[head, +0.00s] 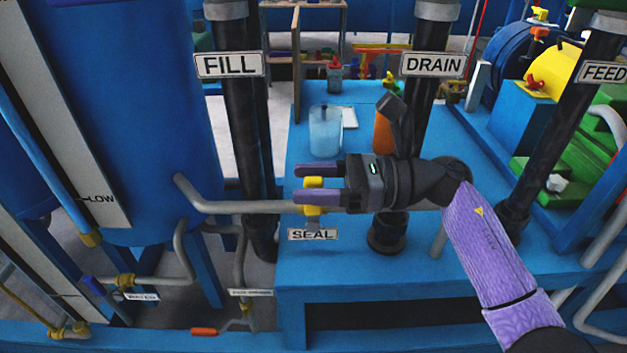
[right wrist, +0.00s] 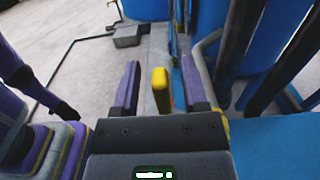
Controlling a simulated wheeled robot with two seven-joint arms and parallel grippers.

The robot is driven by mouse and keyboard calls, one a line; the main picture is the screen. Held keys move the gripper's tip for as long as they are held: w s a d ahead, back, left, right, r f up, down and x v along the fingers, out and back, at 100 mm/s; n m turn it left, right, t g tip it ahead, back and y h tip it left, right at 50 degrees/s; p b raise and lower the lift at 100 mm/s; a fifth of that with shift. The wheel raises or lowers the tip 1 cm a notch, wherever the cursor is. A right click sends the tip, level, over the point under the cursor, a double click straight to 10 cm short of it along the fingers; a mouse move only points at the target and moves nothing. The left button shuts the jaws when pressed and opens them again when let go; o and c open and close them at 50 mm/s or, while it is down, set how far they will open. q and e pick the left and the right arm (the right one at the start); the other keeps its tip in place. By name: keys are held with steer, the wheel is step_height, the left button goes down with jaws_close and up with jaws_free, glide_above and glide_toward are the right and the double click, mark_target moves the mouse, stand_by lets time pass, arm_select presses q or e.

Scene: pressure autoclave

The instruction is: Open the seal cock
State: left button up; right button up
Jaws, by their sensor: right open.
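The seal cock shows as a yellow handle (head: 314,183) on a grey pipe, above the white SEAL label (head: 312,234). My right gripper (head: 298,183) reaches in from the right, with one purple finger above and one below the upper part of the handle in the head view. In the right wrist view the yellow handle (right wrist: 161,90) stands between the two spread fingers of the gripper (right wrist: 160,84), with visible gaps on both sides. The gripper is open, and its lower finger hides part of the cock. My left gripper is not in view.
The grey pipe (head: 240,207) runs left toward the blue tank (head: 150,120). Dark vertical pipes stand behind, labelled FILL (head: 229,65) and DRAIN (head: 433,64). A clear blue container (head: 325,131) stands on the blue platform (head: 300,270). An orange-handled valve (head: 204,331) lies lower left.

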jaws_close()
stand_by(1.0)
stand_by(0.4)
